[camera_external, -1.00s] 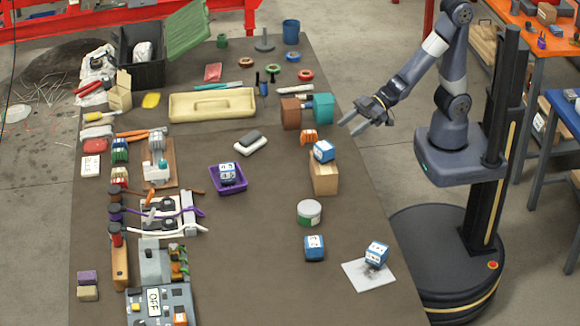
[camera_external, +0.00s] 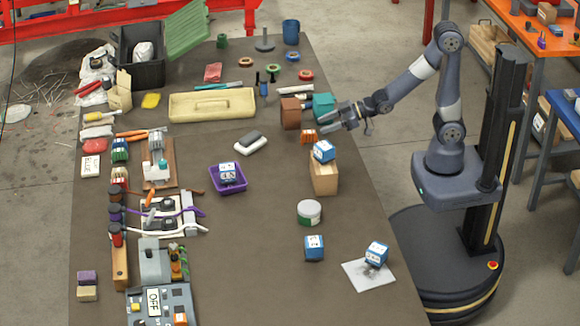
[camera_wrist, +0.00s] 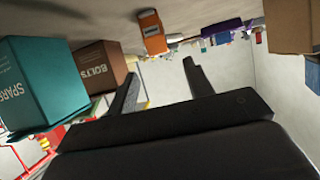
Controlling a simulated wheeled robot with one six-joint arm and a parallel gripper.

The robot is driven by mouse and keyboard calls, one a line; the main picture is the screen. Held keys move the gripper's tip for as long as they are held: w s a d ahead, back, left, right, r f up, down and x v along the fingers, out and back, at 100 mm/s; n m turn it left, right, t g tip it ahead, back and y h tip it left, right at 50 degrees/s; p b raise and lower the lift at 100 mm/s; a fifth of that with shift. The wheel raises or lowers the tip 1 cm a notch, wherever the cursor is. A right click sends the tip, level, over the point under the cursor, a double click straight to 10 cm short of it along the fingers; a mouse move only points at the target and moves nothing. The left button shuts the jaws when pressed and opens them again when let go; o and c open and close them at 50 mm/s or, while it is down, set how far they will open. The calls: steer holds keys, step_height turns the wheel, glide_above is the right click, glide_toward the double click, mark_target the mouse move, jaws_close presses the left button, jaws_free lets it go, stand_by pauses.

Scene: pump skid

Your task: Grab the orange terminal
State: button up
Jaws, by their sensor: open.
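The orange terminal (camera_external: 308,136) is a small block on the dark table, in front of the brown and teal boxes. In the wrist view the orange terminal (camera_wrist: 152,31) shows beyond my fingertips, roughly in line with the gap between them. My gripper (camera_external: 324,123) is open, its fingers pointing left just right of the terminal. In the wrist view my gripper (camera_wrist: 161,64) has nothing between its fingers. The terminal appears apart from the fingers.
The brown BOLTS box (camera_wrist: 101,68) and teal SPARES box (camera_wrist: 45,85) stand close by on one side. A cardboard box (camera_external: 324,179) with a blue-and-white block (camera_external: 324,150) on top stands close on the other. Bare table lies left of the terminal.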

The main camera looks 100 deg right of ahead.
mark_target(307, 132)
steer(key=shift+x, duration=3.85)
steer(key=shift+a, duration=0.1)
steer(key=shift+c, duration=0.6)
steer(key=c, duration=0.9)
steer(key=shift+c, duration=0.2)
